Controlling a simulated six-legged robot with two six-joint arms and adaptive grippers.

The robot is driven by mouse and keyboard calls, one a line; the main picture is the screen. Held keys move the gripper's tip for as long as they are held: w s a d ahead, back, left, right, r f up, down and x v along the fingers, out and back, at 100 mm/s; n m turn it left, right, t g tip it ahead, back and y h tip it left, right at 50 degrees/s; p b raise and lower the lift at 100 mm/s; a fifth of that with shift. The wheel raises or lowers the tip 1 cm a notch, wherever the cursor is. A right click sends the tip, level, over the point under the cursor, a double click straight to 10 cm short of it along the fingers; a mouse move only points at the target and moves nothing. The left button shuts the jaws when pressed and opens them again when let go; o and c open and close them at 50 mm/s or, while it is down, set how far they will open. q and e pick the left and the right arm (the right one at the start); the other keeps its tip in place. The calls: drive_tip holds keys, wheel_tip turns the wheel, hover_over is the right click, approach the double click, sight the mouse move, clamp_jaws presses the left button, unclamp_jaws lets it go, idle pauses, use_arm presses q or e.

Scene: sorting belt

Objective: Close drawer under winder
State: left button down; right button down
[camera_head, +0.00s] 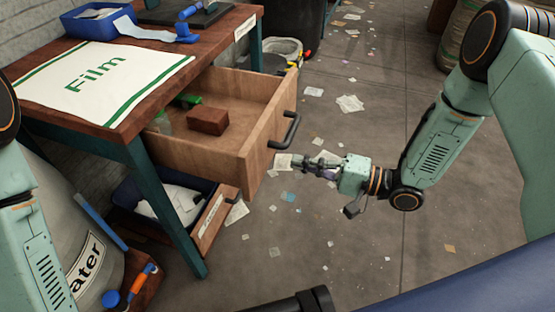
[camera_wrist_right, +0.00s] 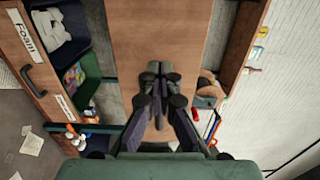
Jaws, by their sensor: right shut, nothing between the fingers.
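The wooden drawer (camera_head: 225,155) under the workbench is pulled far out. Its front panel carries a dark bar handle (camera_head: 287,130). A red-brown block (camera_head: 207,121) and a green item (camera_head: 188,101) lie inside it. A dark device with blue parts, perhaps the winder (camera_head: 190,14), stands at the bench's back edge and is cut by the frame. My right gripper (camera_head: 308,164) is shut and empty, just right of the drawer front and below the handle in the picture. Its closed fingers (camera_wrist_right: 158,78) show before a brown wooden surface in the wrist view. My left gripper is out of view.
The bench top holds a white Film sheet (camera_head: 100,80) and a blue tray (camera_head: 98,20). Below the drawer sits a labelled open box front (camera_head: 213,222). A bucket (camera_head: 282,48) stands behind the drawer. The floor to the right is open, with scattered paper scraps.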

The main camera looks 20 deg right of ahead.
sight(263, 153)
drive_tip(key=b+x, duration=0.1)
drive_tip(key=x, duration=0.4)
drive_tip(key=shift+a+b, duration=0.1)
drive_tip(key=shift+b, duration=0.25)
drive_tip(key=shift+w+a, duration=0.3)
drive_tip(key=shift+a, duration=0.1)
